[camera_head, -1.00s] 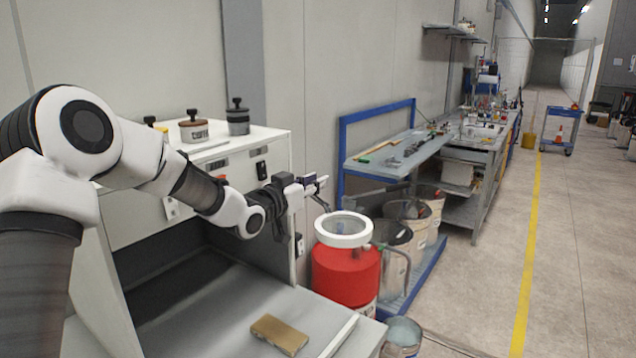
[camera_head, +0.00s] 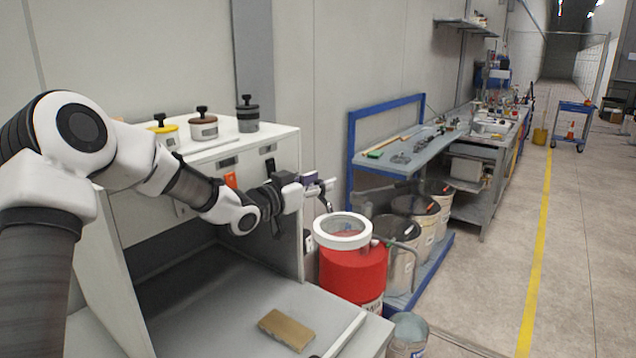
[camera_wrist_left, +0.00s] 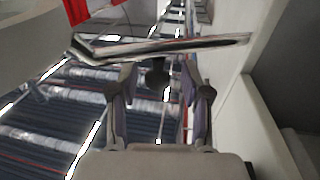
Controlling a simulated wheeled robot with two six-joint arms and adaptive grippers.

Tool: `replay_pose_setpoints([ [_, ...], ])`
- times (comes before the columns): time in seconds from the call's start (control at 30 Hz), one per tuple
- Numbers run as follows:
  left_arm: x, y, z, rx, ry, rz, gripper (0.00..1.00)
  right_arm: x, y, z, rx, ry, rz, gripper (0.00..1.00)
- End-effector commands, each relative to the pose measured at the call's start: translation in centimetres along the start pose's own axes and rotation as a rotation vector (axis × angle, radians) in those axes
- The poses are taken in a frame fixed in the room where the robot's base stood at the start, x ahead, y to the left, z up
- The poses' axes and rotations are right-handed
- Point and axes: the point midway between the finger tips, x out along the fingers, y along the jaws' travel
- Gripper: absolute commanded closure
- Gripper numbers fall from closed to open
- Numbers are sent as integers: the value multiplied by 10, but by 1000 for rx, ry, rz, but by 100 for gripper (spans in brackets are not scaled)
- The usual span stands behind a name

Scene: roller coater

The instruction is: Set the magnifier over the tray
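The magnifier, a white ring with a clear centre (camera_head: 318,234), appears in front of the red drum's top in the head view. A thin dark piece joins it to my left gripper (camera_head: 318,187), just above and left of it. In the left wrist view a pale rim lies edge-on across the fingertips (camera_wrist_left: 160,75), with a dark knob (camera_wrist_left: 157,77) between them. The fingers stand apart around this knob and seem to hold it; contact is not clearly visible. No tray is clearly identifiable; the grey bed (camera_head: 215,312) of the white machine is tray-like. My right gripper is out of view.
A tan block (camera_head: 286,330) lies on the bed. The red drum (camera_head: 352,278) and several buckets (camera_head: 402,245) stand right of the machine. Three knobbed pots, one grey (camera_head: 247,119), stand on its top. A blue-framed bench (camera_head: 395,155) runs behind.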

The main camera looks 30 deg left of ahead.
Motion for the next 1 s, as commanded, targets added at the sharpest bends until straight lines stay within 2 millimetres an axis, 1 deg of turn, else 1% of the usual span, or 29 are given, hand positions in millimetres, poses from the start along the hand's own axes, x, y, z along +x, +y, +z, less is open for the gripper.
replay_pose_setpoints([
  [0.07,0,0,-1,1,1,0,52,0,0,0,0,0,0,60],
  [0.17,0,0,-8,1,4,0,52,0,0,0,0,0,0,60],
  [0.27,0,0,-25,4,6,1,52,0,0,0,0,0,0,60],
  [0.4,0,-1,-59,4,6,0,52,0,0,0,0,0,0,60],
  [0.5,0,-1,-80,3,3,-1,52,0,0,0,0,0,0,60],
  [0.6,1,-1,-94,2,1,0,52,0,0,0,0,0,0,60],
  [0.7,0,-1,-99,0,0,0,52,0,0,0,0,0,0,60],
  [0.9,1,-1,-99,-1,-1,0,52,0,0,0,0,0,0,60],
  [0.97,1,-1,-99,-1,-1,0,52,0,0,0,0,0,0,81],
  [1.0,1,-1,-99,-1,-1,0,52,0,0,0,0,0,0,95],
])
